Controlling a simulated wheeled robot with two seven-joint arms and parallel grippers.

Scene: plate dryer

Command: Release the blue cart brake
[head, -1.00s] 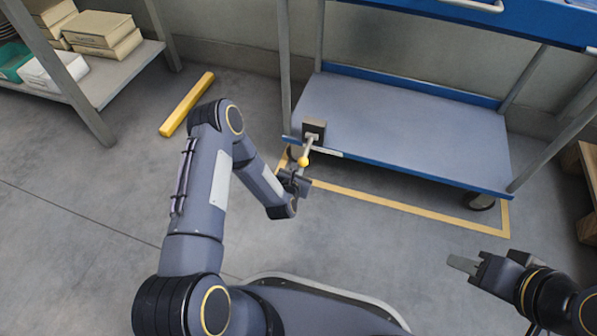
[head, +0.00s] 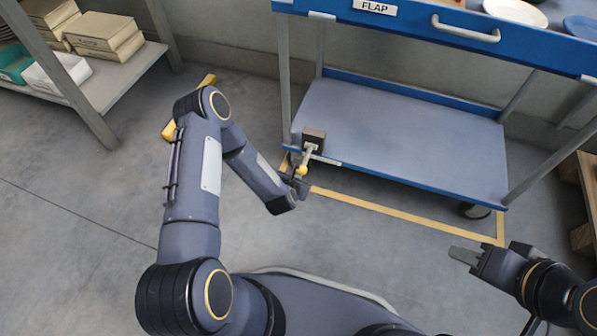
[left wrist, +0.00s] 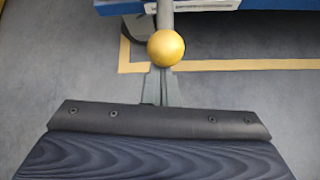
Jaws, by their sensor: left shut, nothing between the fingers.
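The blue cart (head: 420,98) stands ahead with a grey lower shelf and blue edges. The brake lever (head: 308,154) comes out of a dark box (head: 313,138) at the shelf's front left corner and ends in a yellow ball knob (head: 301,170). My left gripper (head: 300,182) is shut with nothing in it, just below the knob. In the left wrist view the knob (left wrist: 166,47) sits right at the tips of the shut fingers (left wrist: 160,82); I cannot tell whether they touch it. My right gripper (head: 468,256) is at the lower right, away from the cart; its finger gap is not clear.
A drawer front labelled FLAP (head: 375,7) with a handle (head: 466,30) is on the cart's upper part, plates above it. Yellow floor tape (head: 400,215) borders the cart.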

